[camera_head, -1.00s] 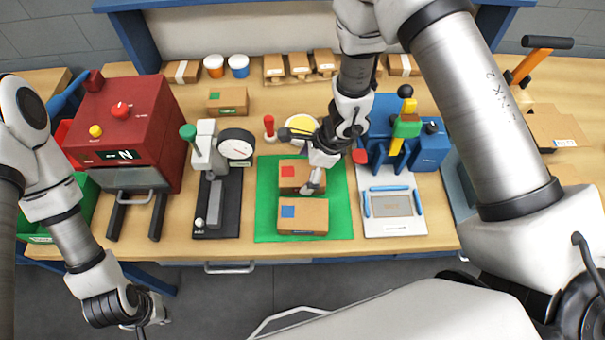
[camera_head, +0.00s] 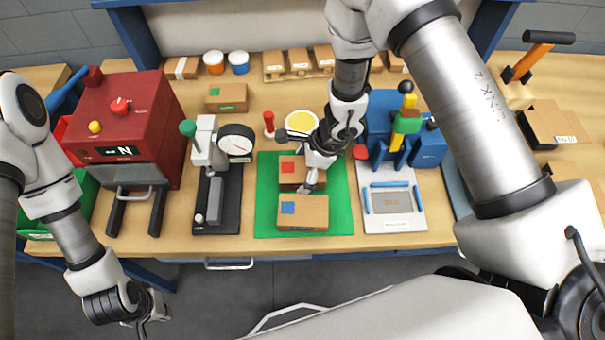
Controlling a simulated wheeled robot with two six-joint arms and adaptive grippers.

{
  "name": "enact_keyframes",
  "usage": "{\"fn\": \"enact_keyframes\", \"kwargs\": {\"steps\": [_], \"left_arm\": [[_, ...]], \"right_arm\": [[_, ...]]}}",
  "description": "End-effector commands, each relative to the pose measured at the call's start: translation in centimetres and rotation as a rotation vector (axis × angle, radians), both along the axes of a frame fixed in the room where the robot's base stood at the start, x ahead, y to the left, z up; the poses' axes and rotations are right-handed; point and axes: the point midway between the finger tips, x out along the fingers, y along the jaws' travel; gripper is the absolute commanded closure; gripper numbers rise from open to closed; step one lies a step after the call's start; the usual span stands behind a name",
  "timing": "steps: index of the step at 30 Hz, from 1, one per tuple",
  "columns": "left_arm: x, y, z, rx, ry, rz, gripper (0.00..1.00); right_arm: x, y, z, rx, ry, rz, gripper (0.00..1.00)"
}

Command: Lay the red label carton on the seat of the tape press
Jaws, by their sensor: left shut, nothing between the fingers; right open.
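The red label carton (camera_head: 287,178) lies on the green mat (camera_head: 266,223), behind the blue label carton (camera_head: 315,213). My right gripper (camera_head: 307,184) is open, low over the red label carton's right part, and hides some of it; I cannot tell whether it touches. The blue machine (camera_head: 429,150) with a yellow and green handle, seemingly the tape press, stands right of the mat. Its white base holds a grey seat (camera_head: 391,201) between blue rails, with no carton on it. My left gripper (camera_head: 146,322) is shut and empty at the bottom left, in front of the table.
A gauge press (camera_head: 236,142) and a red machine (camera_head: 120,120) stand left of the mat. A green label carton (camera_head: 227,96) lies behind. A yellow-topped round tub (camera_head: 301,122) and a red-knobbed object (camera_head: 269,122) stand behind the mat.

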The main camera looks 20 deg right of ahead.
Motion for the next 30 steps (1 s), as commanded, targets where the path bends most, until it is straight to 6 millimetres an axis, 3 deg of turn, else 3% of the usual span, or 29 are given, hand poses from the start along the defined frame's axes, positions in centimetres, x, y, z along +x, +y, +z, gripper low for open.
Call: {"fn": "enact_keyframes", "kwargs": {"steps": [12, 13, 15, 18, 22, 23, 30], "left_arm": [[0.01, 0.0, -0.27, 0.0, 0.0, 0.0, 1.0], [0.01, 0.0, -0.27, 0.0, 0.0, 0.0, 1.0], [0.01, 0.0, -0.27, 0.0, 0.0, 0.0, 1.0], [0.0, 0.0, -0.27, 0.0, 0.0, 0.0, 1.0], [0.01, 0.0, -0.27, 0.0, 0.0, 0.0, 1.0], [0.01, 0.0, -0.27, 0.0, 0.0, 0.0, 1.0], [0.0, 0.0, 0.1, 0.0, 0.0, 0.0, 1.0]], "right_arm": [[-0.02, 0.0, -0.12, 0.0, 0.0, 0.0, 0.0], [-0.02, 0.0, -0.12, 0.0, 0.0, 0.0, 0.04], [-0.01, 0.0, -0.12, 0.0, 0.0, 0.0, 0.28], [-0.01, 0.0, -0.13, 0.0, 0.0, 0.0, 0.58], [-0.02, 0.01, -0.13, 0.0, 0.0, 0.0, 0.58], [-0.02, 0.01, -0.14, 0.0, 0.001, 0.0, 0.64], [-0.04, 0.0, 0.1, -0.001, 0.001, 0.0, 0.64]]}}
